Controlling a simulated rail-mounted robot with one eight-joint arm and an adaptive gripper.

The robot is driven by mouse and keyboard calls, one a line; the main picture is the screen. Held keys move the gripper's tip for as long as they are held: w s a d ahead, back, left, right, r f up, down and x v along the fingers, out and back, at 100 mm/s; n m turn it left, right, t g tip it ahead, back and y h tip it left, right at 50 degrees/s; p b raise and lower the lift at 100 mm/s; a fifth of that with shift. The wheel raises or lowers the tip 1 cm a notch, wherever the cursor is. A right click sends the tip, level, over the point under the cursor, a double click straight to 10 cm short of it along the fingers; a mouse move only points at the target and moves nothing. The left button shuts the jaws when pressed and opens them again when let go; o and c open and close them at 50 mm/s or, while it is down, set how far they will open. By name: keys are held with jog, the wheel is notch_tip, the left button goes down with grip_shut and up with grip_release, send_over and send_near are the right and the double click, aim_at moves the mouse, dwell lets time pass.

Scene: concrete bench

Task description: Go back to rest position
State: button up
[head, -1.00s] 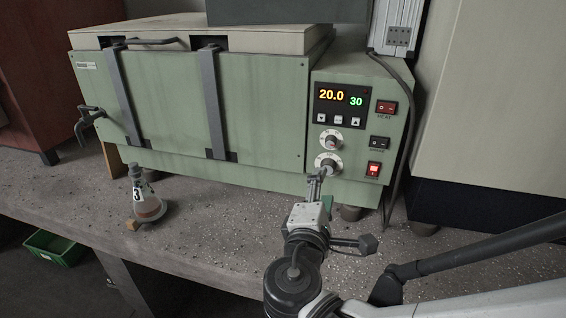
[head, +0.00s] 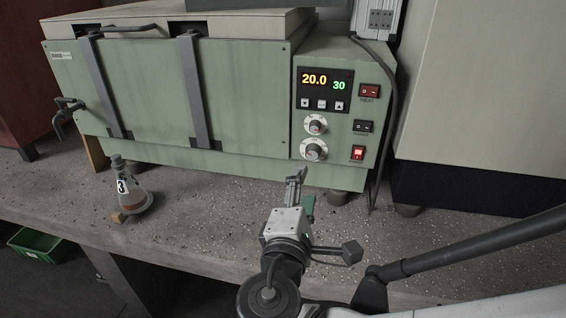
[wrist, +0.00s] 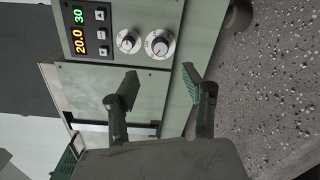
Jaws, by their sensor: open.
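My gripper (head: 299,180) is in front of the green machine (head: 230,100), below its control panel and over the bench. In the wrist view my gripper (wrist: 160,88) shows two green-padded fingers spread apart with nothing between them. The lower round knob (head: 314,150) is just above the fingertips in the head view, and a gap shows between them. The upper knob (head: 316,125) sits above it. The display (head: 323,84) reads 20.0 and 30. The lowest rocker switch (head: 358,153) glows red.
A green crate (head: 38,244) is below the bench at the lower left. A large beige cabinet (head: 480,90) stands at the right. A cable (head: 391,130) hangs beside the machine.

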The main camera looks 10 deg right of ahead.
jog(key=s+d+f+m+g+y, duration=0.35)
jog(key=d+f+m+g, duration=0.4)
jog(key=m, duration=0.25)
notch_tip(320, 180, up, 16)
jog(key=s+a+m+y+p, duration=0.1)
jog(key=m+y+p, duration=0.3)
jog(key=p, duration=0.9)
jog(key=shift+s+a+f+m+g, duration=0.2)
jog(key=shift+a+m+g, duration=0.35)
jog(key=shift+m, duration=0.45)
jog(key=shift+a+y, duration=0.1)
jog(key=shift+y, duration=0.15)
